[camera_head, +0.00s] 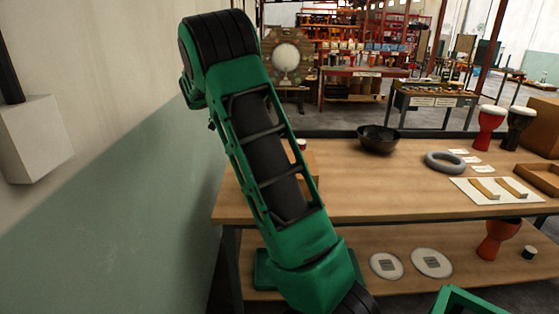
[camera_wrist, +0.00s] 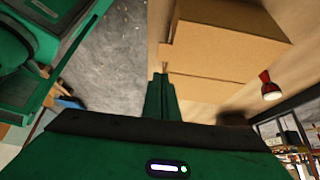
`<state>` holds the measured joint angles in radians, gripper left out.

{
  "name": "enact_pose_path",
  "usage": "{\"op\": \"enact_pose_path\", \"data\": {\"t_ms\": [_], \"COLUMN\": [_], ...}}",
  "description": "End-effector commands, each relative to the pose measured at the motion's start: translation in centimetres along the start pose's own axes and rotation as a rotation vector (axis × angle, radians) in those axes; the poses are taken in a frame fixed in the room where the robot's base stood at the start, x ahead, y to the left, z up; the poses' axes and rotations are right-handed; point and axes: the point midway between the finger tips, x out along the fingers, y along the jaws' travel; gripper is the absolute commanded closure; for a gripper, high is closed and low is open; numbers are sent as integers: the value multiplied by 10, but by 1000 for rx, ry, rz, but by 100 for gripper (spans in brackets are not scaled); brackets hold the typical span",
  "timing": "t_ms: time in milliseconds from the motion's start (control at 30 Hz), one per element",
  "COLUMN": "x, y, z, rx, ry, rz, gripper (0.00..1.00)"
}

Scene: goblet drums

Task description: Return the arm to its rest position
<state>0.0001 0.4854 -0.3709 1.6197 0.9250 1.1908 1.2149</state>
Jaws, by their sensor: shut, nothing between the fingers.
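My arm is green and black and rises across the left half of the head view, bent at a joint near the top. My gripper (camera_wrist: 160,82) shows in the wrist view with its fingers together and nothing between them. It is apart from the things around it, as far as that view shows. The gripper cannot be made out in the head view, where the lower arm runs out of the picture.
A wooden workbench (camera_head: 350,205) stands in front, with a dark bowl (camera_head: 378,139), a grey ring (camera_head: 445,162) and red (camera_head: 490,125) and black (camera_head: 518,128) goblet drums. Round pieces (camera_head: 431,263) lie on its lower shelf. A wall (camera_head: 110,200) is close on the left. Brown boxes (camera_wrist: 225,35) show in the wrist view.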

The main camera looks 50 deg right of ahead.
Motion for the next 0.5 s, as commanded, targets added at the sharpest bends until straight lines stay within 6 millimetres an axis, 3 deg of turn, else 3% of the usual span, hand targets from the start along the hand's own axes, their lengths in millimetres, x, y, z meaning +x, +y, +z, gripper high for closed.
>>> {"op": "enact_pose_path", "data": {"t_ms": [200,500], "x": [-14,-16], "y": [0,0], "z": [14,14], "rx": [2,-1], "ry": [0,-2], "rz": [-1,1], "gripper": [100,100]}}
